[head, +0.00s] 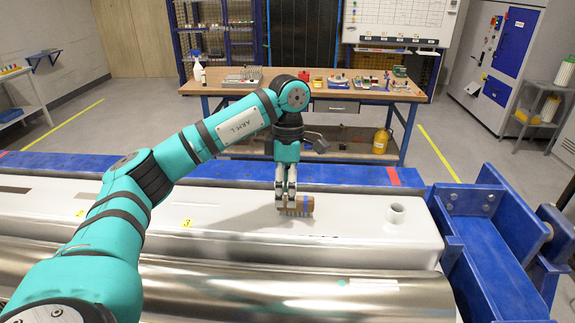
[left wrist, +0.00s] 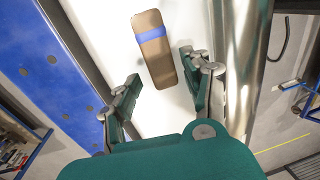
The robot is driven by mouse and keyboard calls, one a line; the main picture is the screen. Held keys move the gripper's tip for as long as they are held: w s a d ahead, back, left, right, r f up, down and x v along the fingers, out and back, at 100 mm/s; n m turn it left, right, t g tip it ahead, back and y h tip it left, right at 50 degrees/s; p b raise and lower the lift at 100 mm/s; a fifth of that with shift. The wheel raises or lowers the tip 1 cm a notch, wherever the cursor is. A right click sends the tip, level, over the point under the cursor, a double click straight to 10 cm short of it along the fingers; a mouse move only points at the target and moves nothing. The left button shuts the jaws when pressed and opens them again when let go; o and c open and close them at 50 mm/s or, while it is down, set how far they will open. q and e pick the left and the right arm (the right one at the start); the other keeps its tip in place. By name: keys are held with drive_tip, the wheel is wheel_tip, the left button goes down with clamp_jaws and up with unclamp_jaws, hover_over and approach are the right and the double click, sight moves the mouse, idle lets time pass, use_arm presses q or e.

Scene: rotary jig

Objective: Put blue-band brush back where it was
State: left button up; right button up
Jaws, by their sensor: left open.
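The blue-band brush (head: 304,204) has a brown wooden body with a blue band and bristles facing down. It is at the top of the white machine bed (head: 350,235), left of a short white round stub. My left gripper (head: 285,203) points down at the brush and partly hides its left end. In the left wrist view the brush (left wrist: 158,62) lies ahead of and between the spread fingers (left wrist: 162,68), with a gap on both sides. I cannot tell whether its bristles touch the bed. My right gripper is not in view.
The white stub (head: 396,212) rises right of the brush. A shiny metal roller (head: 250,288) runs along the front. A blue frame (head: 480,230) closes the right end. A workbench (head: 340,95) with tools and a spray bottle stands behind.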

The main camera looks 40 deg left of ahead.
use_arm(q)
wheel_tip(320, 180, up, 9)
drive_tip(key=w+p, duration=0.1)
drive_tip(key=shift+a, duration=0.2)
drive_tip(key=shift+f, duration=0.15)
idle(0.3)
